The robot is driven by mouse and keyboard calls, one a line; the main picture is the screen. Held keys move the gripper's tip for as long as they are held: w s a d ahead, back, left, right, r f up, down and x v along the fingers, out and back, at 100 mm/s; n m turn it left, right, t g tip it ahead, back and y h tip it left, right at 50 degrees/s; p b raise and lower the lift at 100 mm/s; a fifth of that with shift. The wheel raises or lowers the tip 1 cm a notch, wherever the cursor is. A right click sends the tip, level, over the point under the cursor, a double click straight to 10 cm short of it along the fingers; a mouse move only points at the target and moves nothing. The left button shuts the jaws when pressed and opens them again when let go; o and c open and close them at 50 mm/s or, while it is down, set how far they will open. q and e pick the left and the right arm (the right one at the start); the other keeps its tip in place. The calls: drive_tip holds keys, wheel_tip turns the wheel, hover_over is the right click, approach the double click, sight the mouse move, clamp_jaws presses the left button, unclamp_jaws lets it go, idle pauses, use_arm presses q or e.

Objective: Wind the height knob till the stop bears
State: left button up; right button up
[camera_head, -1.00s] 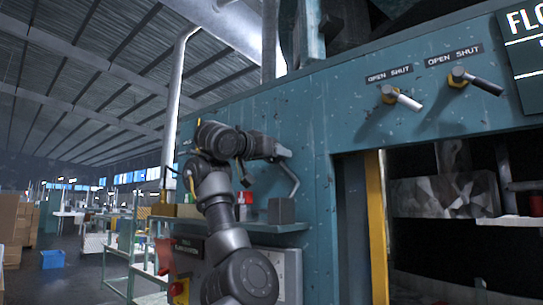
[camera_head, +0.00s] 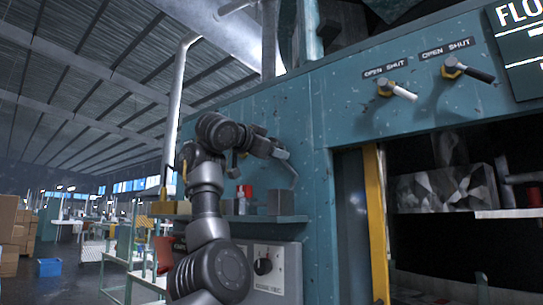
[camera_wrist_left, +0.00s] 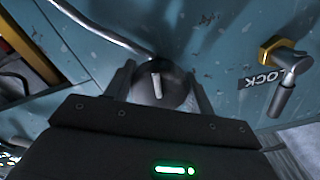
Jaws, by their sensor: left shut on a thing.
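A dark round knob (camera_wrist_left: 172,84) with a pale pointer bar shows in the left wrist view, on the teal machine wall (camera_wrist_left: 215,50). I take it to be the height knob; no label on it can be read. My left gripper (camera_wrist_left: 160,88) has one finger on each side of this knob and is shut on it. In the head view my left gripper (camera_head: 281,154) is at the teal wall, above the shelf, and the knob is hidden there. No stop can be made out. My right gripper is not in view.
A lever with a LOCK label (camera_wrist_left: 262,80) is beside the knob in the wrist view. A bent metal rod (camera_head: 294,176) hangs close to my left gripper. A shelf (camera_head: 280,219) holding small items is below. Two OPEN/SHUT levers (camera_head: 398,90) (camera_head: 468,69) are at upper right.

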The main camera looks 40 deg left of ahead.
use_arm(q)
drive_tip(key=shift+w+f+m, duration=0.1)
drive_tip(key=shift+f+m, duration=0.1)
drive_tip(key=shift+m, duration=0.5)
drive_tip(key=o, duration=0.7)
drive_tip(key=shift+o, duration=1.3)
drive_tip(key=shift+s+r, duration=0.1)
drive_tip(key=shift+s, duration=0.1)
drive_tip(key=shift+r, duration=0.1)
